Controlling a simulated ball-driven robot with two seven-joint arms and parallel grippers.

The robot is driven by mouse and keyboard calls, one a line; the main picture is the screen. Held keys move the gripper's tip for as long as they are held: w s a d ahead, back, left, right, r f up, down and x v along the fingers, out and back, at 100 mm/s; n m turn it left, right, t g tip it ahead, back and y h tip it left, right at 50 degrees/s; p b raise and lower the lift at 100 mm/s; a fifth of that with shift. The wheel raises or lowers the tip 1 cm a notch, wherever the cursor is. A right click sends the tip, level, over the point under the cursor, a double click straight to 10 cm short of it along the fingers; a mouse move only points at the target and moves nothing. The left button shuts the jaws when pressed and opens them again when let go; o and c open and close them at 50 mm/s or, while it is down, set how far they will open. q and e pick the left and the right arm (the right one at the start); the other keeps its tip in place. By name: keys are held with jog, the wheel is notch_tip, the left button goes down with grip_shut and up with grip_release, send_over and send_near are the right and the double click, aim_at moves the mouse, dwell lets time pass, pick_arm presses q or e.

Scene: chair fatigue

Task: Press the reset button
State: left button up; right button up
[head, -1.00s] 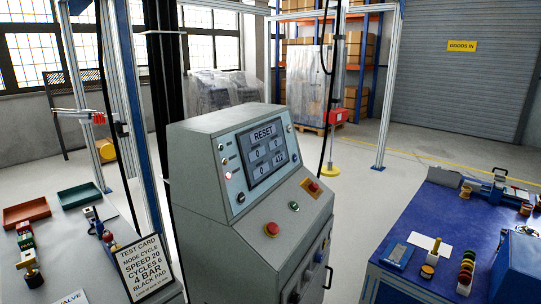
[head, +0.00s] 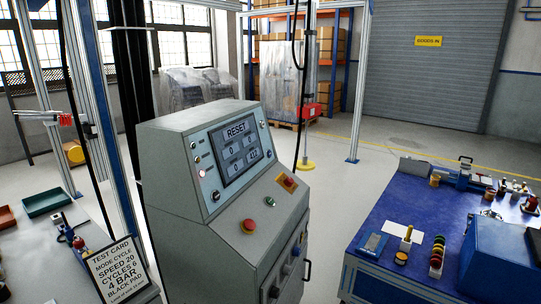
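A grey control console (head: 170,180) stands in the middle of the head view. Its sloped face carries a screen (head: 242,150) headed RESET, with number boxes below. Small buttons and a glowing pinkish-red lamp or button (head: 202,174) run along the screen's left side, with a dark knob (head: 216,195) below. On the lower ledge are a red round button (head: 249,226), a small green button (head: 270,201) and a red control on a yellow plate (head: 289,181). No label is readable by these buttons, so I cannot tell which one is reset. Neither gripper is in view.
A blue workbench (head: 345,265) with small parts stands at the right. A grey table with a test card (head: 116,270) and a green tray (head: 45,202) is at the left. Pale floor (head: 330,185) is open between console and bench. A red-cased hanging device (head: 311,111) is behind.

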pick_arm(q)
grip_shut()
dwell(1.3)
